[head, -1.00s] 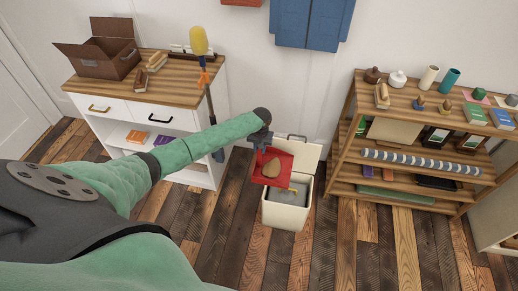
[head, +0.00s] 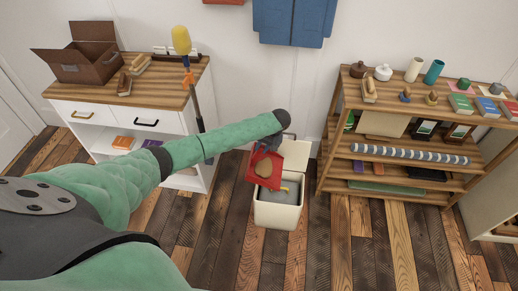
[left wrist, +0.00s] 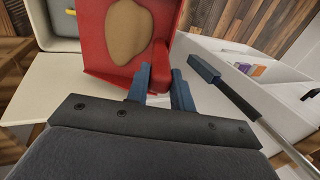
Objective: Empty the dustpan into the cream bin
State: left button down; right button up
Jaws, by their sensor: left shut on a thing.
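The red dustpan (head: 252,170) is held over the left part of the cream bin (head: 277,215), tilted, with a brown pile (head: 264,168) on it. My left gripper (head: 264,149) is shut on the dustpan's handle. In the left wrist view the fingers (left wrist: 162,84) close around the red handle, and the pile (left wrist: 130,32) lies on the pan (left wrist: 95,45). The bin's lid (head: 296,152) stands open at the back. The bin (left wrist: 42,40) shows grey contents and something yellow inside. My right gripper is out of view.
A white cabinet (head: 95,111) with a wooden top stands at left, with an open brown box (head: 85,63) on it. A wooden shelf unit (head: 340,112) stands at right. Plank floor in front of the bin is clear.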

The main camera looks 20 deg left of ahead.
pick_arm(q)
jog(key=shift+w+d+r, duration=0.1)
jog(key=shift+w+d, duration=0.05)
jog(key=shift+d, duration=0.3)
pick_arm(e)
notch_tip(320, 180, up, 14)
jog(key=b, duration=0.3)
pick_arm(q)
jog(key=w+d+f+g+y+p, duration=0.1)
jog(key=w+d+y, duration=0.1)
jog(key=d+y, duration=0.2)
jog(key=w+d+g+y+p, duration=0.1)
jog(key=d+y, duration=0.3)
jog(key=d, duration=0.5)
jog(key=shift+w+f, duration=0.4)
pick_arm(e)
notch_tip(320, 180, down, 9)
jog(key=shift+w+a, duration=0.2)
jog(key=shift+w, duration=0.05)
